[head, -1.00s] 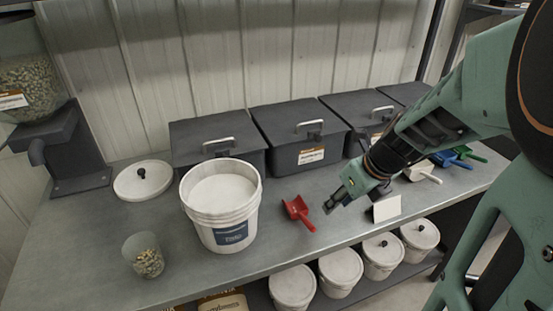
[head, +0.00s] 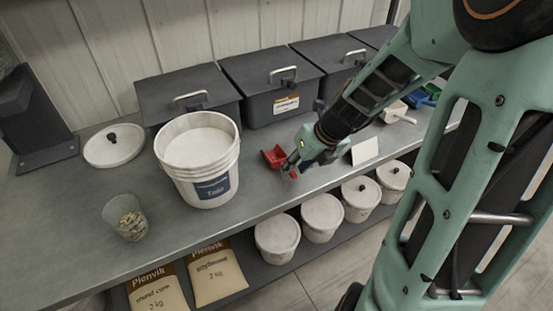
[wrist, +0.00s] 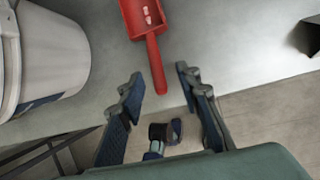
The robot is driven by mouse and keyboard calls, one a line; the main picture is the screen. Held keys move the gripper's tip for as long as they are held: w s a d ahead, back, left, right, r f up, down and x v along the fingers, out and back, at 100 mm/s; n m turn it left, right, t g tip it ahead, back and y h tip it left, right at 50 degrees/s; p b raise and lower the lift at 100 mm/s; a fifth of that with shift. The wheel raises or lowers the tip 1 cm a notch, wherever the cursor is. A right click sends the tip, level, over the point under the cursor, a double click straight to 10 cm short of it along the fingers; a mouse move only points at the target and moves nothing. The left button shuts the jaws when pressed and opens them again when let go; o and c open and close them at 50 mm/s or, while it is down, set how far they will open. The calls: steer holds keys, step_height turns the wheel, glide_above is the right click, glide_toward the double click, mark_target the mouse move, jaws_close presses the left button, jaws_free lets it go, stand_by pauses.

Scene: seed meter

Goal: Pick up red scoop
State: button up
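The red scoop (head: 273,157) lies on the grey bench, right of the white bucket (head: 197,160). In the wrist view the scoop (wrist: 152,50) has its bowl at the top and its handle pointing down toward my gripper. My gripper (wrist: 161,92) is open, with one finger on each side of the handle's end in the picture. I cannot tell how high the fingers are above the handle. In the head view my gripper (head: 290,168) covers part of the scoop's handle.
A white card (head: 365,151) stands right of my gripper. Dark lidded bins (head: 270,85) line the back. A clear cup of pellets (head: 128,218) stands at the front left. Lidded tubs (head: 277,238) sit on the shelf below the bench's front edge.

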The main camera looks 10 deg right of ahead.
mark_target(281, 163)
steer(key=shift+x, duration=1.7)
steer(key=shift+a, duration=0.1)
steer(key=shift+c, duration=0.3)
jaws_close()
